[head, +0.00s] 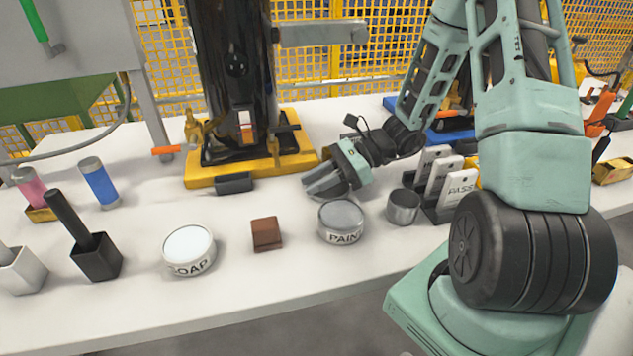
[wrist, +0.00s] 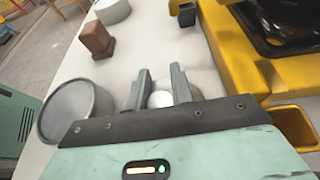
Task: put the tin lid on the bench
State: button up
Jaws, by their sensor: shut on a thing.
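My gripper (head: 322,184) is low over the white bench (head: 285,205), in front of the yellow base. In the wrist view its fingers (wrist: 160,90) are shut on a small pale round piece, which I take to be the knob of the tin lid (wrist: 161,99). The rest of the lid is hard to tell from the pale bench, and whether it touches the bench is unclear. The PAINT tin (head: 342,222) stands just in front of my gripper in the head view. It shows at the left of the wrist view (wrist: 75,110), with a grey round top inside its rim.
A SOAP tin (head: 189,249) and a brown block (head: 266,233) stand to the left of the PAINT tin. A metal cup (head: 403,207) and a card rack (head: 440,190) stand to its right. The yellow base (head: 215,177) and a dark block (head: 233,183) lie behind.

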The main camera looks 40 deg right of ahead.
jog(key=shift+f, duration=0.1)
jog(key=o, duration=1)
